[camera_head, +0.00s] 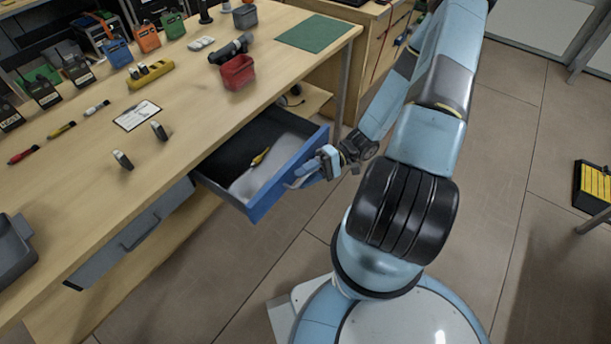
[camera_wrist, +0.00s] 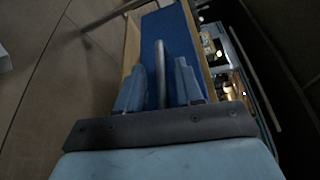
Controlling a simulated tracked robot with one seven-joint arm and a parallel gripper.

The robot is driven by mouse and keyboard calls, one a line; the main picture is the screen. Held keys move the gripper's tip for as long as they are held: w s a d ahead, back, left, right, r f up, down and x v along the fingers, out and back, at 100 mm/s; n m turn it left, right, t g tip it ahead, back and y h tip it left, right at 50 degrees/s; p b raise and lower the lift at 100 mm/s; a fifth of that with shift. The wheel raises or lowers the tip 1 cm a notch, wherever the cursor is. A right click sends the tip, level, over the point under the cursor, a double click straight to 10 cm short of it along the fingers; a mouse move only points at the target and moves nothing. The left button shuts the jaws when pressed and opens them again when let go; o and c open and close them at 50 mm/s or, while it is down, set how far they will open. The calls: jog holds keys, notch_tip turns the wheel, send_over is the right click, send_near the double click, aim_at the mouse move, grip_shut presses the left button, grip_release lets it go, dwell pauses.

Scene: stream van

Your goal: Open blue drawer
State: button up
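The blue drawer (camera_head: 290,185) is pulled out from under the wooden workbench, its inside showing in the head view. A yellow-handled tool lies on its pale bottom. My gripper (camera_head: 305,177) is at the drawer's front. In the wrist view the drawer's blue front (camera_wrist: 168,30) is straight ahead, with a grey bar handle (camera_wrist: 161,72) standing out from it. The fingers of my gripper (camera_wrist: 161,85) lie on either side of the handle, with a visible gap on each side. It is open around the handle; any contact further along is hidden.
A closed grey drawer (camera_head: 135,232) is to the left under the workbench (camera_head: 190,110). A red bin (camera_head: 238,72), a drill and several small tools stand on the top. The floor (camera_head: 500,150) right of my arm is clear up to a black-and-yellow case (camera_head: 592,187).

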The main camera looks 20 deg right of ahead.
jog(key=v, duration=1.4)
jog(key=shift+a, duration=0.1)
jog(key=w+a+r+n+h, duration=0.1)
jog(key=a+r+h, duration=0.2)
jog(key=r+h, duration=1.6)
jog(key=s+a+r+t, duration=0.2)
jog(key=s+r+t, duration=0.1)
jog(key=r, duration=0.5)
jog(key=s+a+r+t+y, duration=0.1)
jog(key=s+a+r+t, duration=0.1)
jog(key=r, duration=0.6)
jog(key=s+a+r+m+t+y, duration=0.1)
jog(key=s+a+r+t, duration=0.1)
jog(key=s+r+t, duration=0.2)
jog(key=v, duration=0.5)
jog(key=shift+w+a, duration=0.15)
jog(key=shift+a, duration=0.15)
